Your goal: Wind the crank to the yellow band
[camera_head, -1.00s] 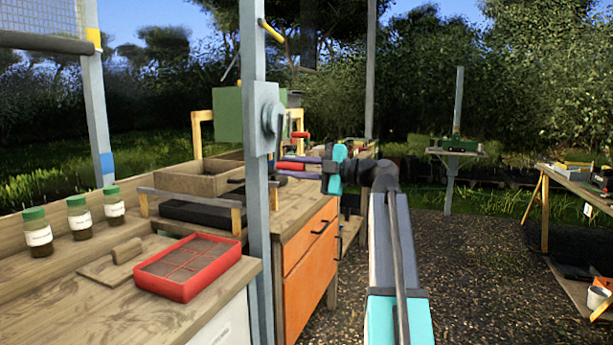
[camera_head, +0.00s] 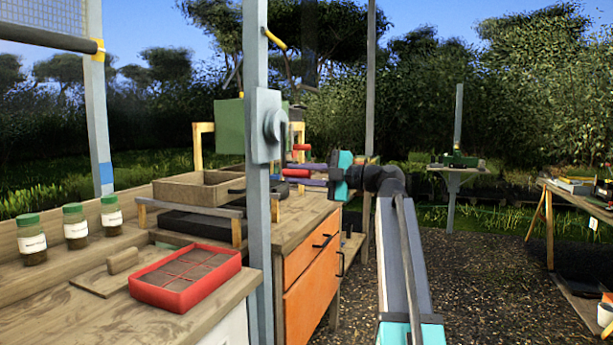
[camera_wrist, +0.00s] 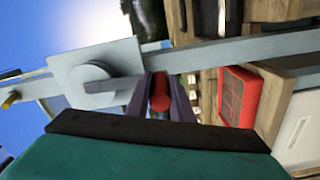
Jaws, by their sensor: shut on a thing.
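The crank is a grey plate with a round hub (camera_head: 272,125) on a grey post. In the wrist view its arm runs from the hub (camera_wrist: 95,72) to a red handle (camera_wrist: 160,92). My gripper (camera_head: 298,174) is shut on that handle, with a purple finger on each side. The handle is partly hidden by the fingers in the head view. The yellow band (camera_head: 98,54) is on the left post, above a blue band (camera_head: 106,174). A dark bar (camera_head: 50,39) under a mesh screen (camera_head: 55,14) ends at the yellow band and overlaps it in the picture.
A bench with a red tray (camera_head: 186,298), several green-lidded jars (camera_head: 75,225) and a wooden box (camera_head: 195,190) lies at left. An orange cabinet (camera_head: 310,275) stands behind the post. Gravel at right is open, up to a side table (camera_head: 585,200).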

